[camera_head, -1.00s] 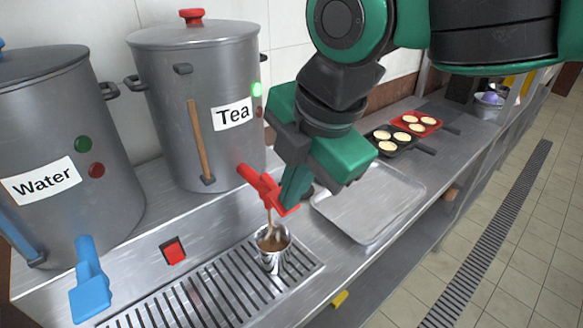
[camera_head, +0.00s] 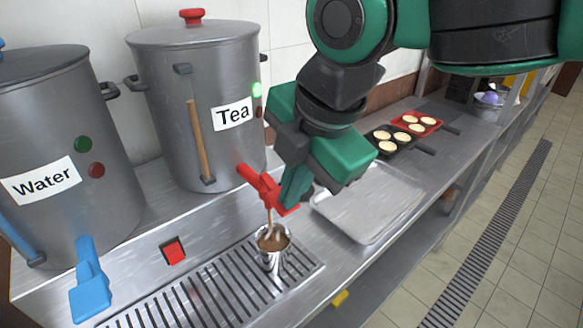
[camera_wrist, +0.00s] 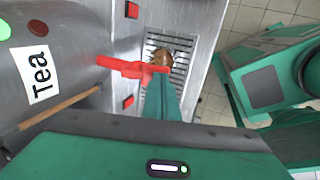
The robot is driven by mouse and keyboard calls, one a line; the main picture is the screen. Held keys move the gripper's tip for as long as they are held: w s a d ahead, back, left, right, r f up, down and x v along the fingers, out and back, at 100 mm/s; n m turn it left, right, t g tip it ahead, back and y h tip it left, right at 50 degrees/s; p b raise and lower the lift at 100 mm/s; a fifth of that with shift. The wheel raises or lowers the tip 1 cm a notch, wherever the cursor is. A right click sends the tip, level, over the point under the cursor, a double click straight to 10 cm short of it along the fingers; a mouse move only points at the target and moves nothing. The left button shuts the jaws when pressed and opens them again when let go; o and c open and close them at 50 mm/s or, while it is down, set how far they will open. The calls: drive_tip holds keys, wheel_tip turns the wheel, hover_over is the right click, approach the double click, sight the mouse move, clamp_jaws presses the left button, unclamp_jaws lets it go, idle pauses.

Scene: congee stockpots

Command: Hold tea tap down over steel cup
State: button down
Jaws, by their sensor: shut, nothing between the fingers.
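The grey stockpot labelled Tea (camera_head: 225,75) has a red tap (camera_head: 262,187) at its lower front. My gripper (camera_head: 293,190) is shut and empty, its green fingers against the tap's red lever. A brown stream falls from the tap into the steel cup (camera_head: 272,259), which stands upright on the slatted drip tray below the spout. Brown tea shows high in the cup. In the wrist view the closed fingers (camera_wrist: 162,97) reach to the red tap (camera_wrist: 130,68), and the cup of tea (camera_wrist: 162,57) shows just beyond it, partly hidden by the tap.
The Water stockpot (camera_head: 60,150) with its blue tap (camera_head: 88,280) stands at left. The drip tray (camera_head: 190,300) runs along the front. An empty metal tray (camera_head: 375,205) lies right of the cup, with black (camera_head: 412,147) and red (camera_head: 430,119) pans behind it.

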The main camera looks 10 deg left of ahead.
drive_tip(key=shift+r, duration=0.8)
drive_tip(key=shift+r, duration=0.3)
drive_tip(key=w+a+v, duration=0.1)
drive_tip(key=v, duration=1.2)
drive_tip(key=shift+w+a+r, duration=0.25)
drive_tip(key=shift+w+r, duration=0.05)
drive_tip(key=shift+r, duration=0.2)
idle(0.6)
